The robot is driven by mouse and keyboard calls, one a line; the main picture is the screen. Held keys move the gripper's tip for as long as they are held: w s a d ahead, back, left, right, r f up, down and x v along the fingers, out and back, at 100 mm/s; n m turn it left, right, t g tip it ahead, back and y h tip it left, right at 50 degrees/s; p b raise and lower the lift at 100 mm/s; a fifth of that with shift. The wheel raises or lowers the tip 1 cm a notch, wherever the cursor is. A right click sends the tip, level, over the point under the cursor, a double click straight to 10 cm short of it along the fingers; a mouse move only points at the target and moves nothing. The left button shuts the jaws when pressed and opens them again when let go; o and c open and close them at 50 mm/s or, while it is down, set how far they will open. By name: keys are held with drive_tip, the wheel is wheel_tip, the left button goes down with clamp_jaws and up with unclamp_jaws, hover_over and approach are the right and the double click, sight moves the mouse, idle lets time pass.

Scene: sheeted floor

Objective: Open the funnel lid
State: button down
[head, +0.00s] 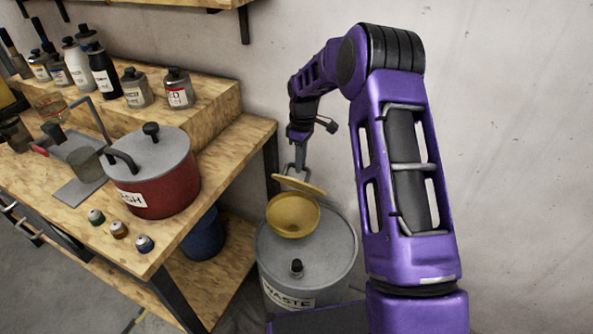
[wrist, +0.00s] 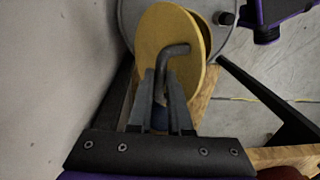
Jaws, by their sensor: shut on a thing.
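The yellow funnel (head: 293,218) sits on top of the grey waste drum (head: 335,245). Its yellow lid (head: 305,187) is tilted up at the back, with an open gap that shows the funnel's inside. In the wrist view the round lid (wrist: 153,30) faces me, and its bent grey handle (wrist: 174,51) reaches down between my fingers. My gripper (head: 300,168) is at the far side of the funnel, shut on the lid handle; its fingers also show in the wrist view (wrist: 161,88). The funnel's bowl is mostly hidden behind the lid in the wrist view.
A black cap (head: 296,267) stands on the drum's front top. The wooden workbench (head: 232,142) at left holds a red pot (head: 160,192), bottles and small jars. A blue bin (head: 203,235) is under it. The bare wall (head: 510,120) is close behind and to the right.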

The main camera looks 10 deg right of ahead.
drive_tip(key=w+d, duration=0.4)
drive_tip(key=w, duration=0.1)
drive_tip(key=shift+w+d+f, duration=0.15)
drive_tip(key=shift+w+f, duration=0.2)
idle(0.4)
drive_tip(key=c, duration=0.9)
unclamp_jaws()
drive_tip(key=shift+w, duration=0.1)
drive_tip(key=shift+o, duration=0.3)
drive_tip(key=shift+w+r, duration=0.15)
drive_tip(key=shift+r, duration=0.55)
wheel_tip(320, 180, up, 6)
drive_tip(key=shift+r+p, duration=0.2)
drive_tip(key=shift+p, duration=0.15)
drive_tip(key=shift+w+d+r, duration=0.1)
drive_tip(key=shift+w, duration=0.05)
